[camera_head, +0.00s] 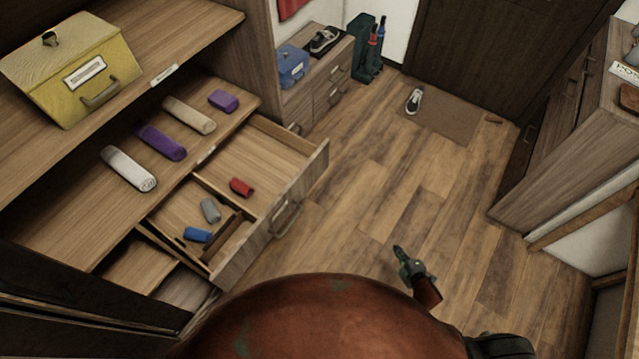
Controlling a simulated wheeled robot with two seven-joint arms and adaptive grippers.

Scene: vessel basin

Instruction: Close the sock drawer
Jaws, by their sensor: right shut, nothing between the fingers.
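The sock drawer (310,172) is pulled out from the wooden unit on the left, and its front panel with a metal handle (286,217) stands out over the floor. Inside it lie a red rolled item (241,187), a grey one (210,210) and a blue one (198,235), with thin dividers between compartments. My right gripper (399,251) is shut and empty. In the picture it is to the right of the drawer front and apart from it, over open floor. My left gripper is not in view.
A yellow box (75,68) sits higher. A low cabinet (325,88) stands behind.

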